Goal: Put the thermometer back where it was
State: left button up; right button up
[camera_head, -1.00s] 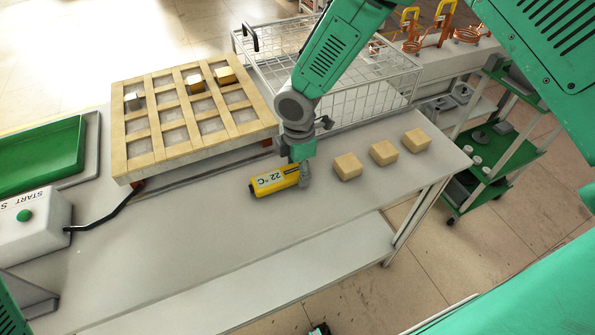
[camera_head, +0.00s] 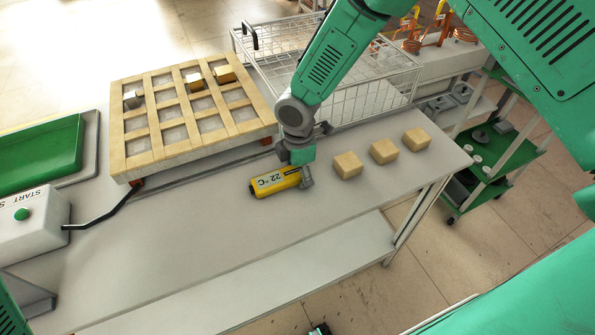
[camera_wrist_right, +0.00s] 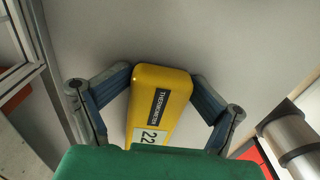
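The yellow thermometer (camera_head: 275,182) lies on the grey table in the head view, its display reading 22 °C. It also shows in the right wrist view (camera_wrist_right: 160,100), lying between the two fingers. My right gripper (camera_head: 307,179) is low over the thermometer's right end. In the right wrist view my right gripper's fingers (camera_wrist_right: 163,78) spread wide at the knuckles, one on each side of the thermometer. The fingertips are very close to its sides; contact is hard to tell. It looks open.
Three wooden blocks (camera_head: 384,152) stand right of the thermometer. A wooden grid (camera_head: 190,149) and a wire basket (camera_head: 385,98) are behind it. A green tray (camera_head: 40,157) and a START box (camera_head: 33,228) are at left. The table front (camera_head: 180,265) is clear.

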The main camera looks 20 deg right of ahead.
jog(key=shift+s+f, duration=0.1)
jog(key=shift+s, duration=0.05)
dwell(0.3)
jog(key=shift+r, duration=0.4)
notch_tip(320, 180, up, 13)
jog(key=p, duration=0.1)
jog(key=shift+f, duration=0.15)
